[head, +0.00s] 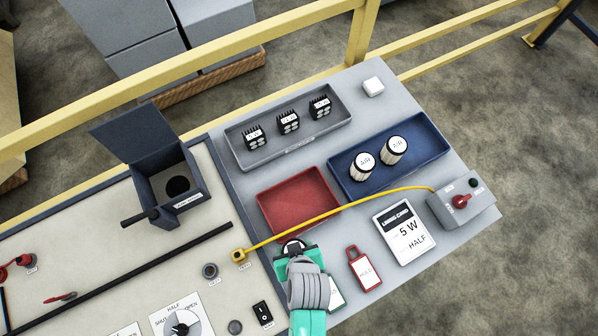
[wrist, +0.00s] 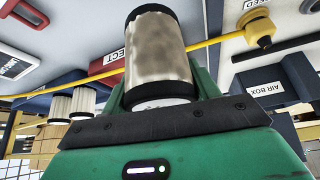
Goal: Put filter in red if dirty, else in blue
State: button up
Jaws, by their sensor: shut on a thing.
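My gripper (head: 293,249) is shut on a cylindrical filter (wrist: 156,50), just in front of the red tray (head: 298,203). The held filter has black end bands, and its pale pleated side shows grey-brown blotches in the wrist view. In the head view it is mostly hidden by my gripper. The red tray is empty. The blue tray (head: 437,155) holds two upright white filters with black rims, one on the left (head: 363,167) and one on the right (head: 394,150). Their sides look clean in the wrist view (wrist: 84,101).
A yellow cable (head: 340,204) crosses from a yellow plug to the switch box (head: 463,201), passing over the red tray's front corner. The dark air box (head: 172,185) stands open at left. A grey tray (head: 290,150) holds three black blocks.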

jog(key=shift+w+d+f+b, duration=0.25)
jog(key=shift+w+f, duration=0.55)
jog(key=shift+w, duration=1.85)
jog(key=shift+w+d+f+b, duration=0.1)
jog(key=shift+w+f+b, duration=0.5)
jog(key=shift+w, duration=2.05)
jog(key=shift+w+d+f+b, duration=0.15)
jog(key=shift+w+f, duration=0.9)
jog(key=shift+w, duration=1.6)
jog(key=shift+f, duration=0.2)
jog(key=o, duration=1.1)
jog(key=shift+c, duration=0.2)
